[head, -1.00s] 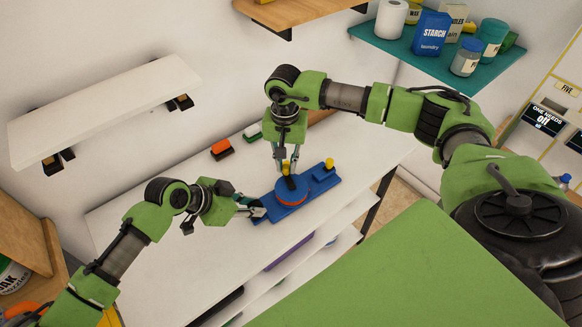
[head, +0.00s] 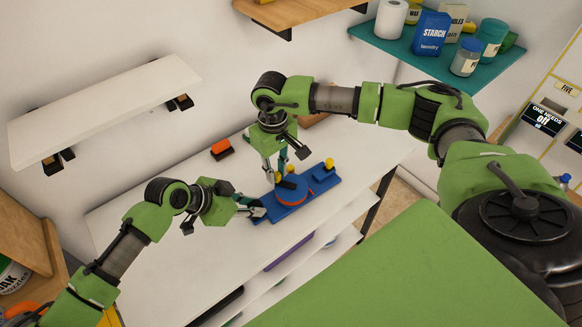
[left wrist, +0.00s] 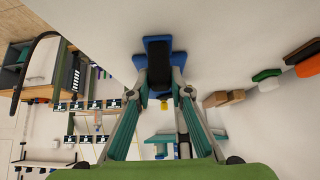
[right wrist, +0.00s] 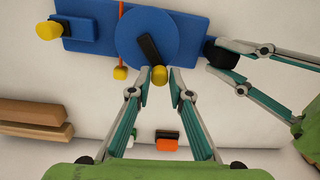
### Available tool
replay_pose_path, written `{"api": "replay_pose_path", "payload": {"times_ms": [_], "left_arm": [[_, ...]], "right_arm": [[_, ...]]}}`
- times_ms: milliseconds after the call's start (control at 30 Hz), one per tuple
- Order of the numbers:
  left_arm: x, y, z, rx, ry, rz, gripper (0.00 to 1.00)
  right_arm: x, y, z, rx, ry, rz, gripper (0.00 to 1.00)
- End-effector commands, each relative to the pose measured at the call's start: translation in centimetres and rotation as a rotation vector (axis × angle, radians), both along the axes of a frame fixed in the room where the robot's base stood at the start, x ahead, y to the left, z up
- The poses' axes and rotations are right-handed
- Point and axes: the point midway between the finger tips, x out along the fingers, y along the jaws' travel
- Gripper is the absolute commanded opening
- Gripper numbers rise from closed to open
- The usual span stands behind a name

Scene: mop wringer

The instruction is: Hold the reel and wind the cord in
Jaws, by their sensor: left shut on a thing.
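The reel is a blue board (head: 275,211) on the white table, with a round blue drum (right wrist: 133,27). Orange cord (head: 298,205) shows around the drum's side, and a straight orange strand (right wrist: 121,9) crosses the board. A black crank arm (right wrist: 150,48) on the drum ends in a yellow knob (right wrist: 159,75). My right gripper (right wrist: 158,74) has its fingertips either side of this knob, with gaps showing; it is above the drum in the head view (head: 275,177). My left gripper (head: 260,211) is shut on the black handle (left wrist: 158,62) at the board's left end.
An orange-and-black brush (head: 221,149) and wooden blocks (right wrist: 35,118) lie behind the board. The white table (head: 150,230) is clear at left. A white wall shelf (head: 105,110) and a teal shelf (head: 400,47) with bottles hang above.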

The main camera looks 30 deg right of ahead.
Motion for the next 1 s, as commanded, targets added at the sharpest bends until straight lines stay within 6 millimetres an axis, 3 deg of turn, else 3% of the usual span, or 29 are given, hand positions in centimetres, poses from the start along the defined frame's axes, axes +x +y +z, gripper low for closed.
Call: {"api": "replay_pose_path", "payload": {"times_ms": [33, 467, 1000], "left_arm": [[-0.3, 0.5, -1.0, 0.019, 0.009, -0.001, 0.0], [-0.3, 0.5, -0.9, 0.019, 0.008, 0.0, 0.0], [-0.2, 0.6, -1.0, 0.019, 0.008, 0.0, 0.0]], "right_arm": [[0.0, -0.1, -0.1, 0.0, 0.0, -0.008, 0.34], [0.1, -0.1, 0.5, -0.001, -0.003, -0.013, 0.36], [0.0, 0.0, 10.4, -0.001, -0.005, -0.011, 0.36]]}}
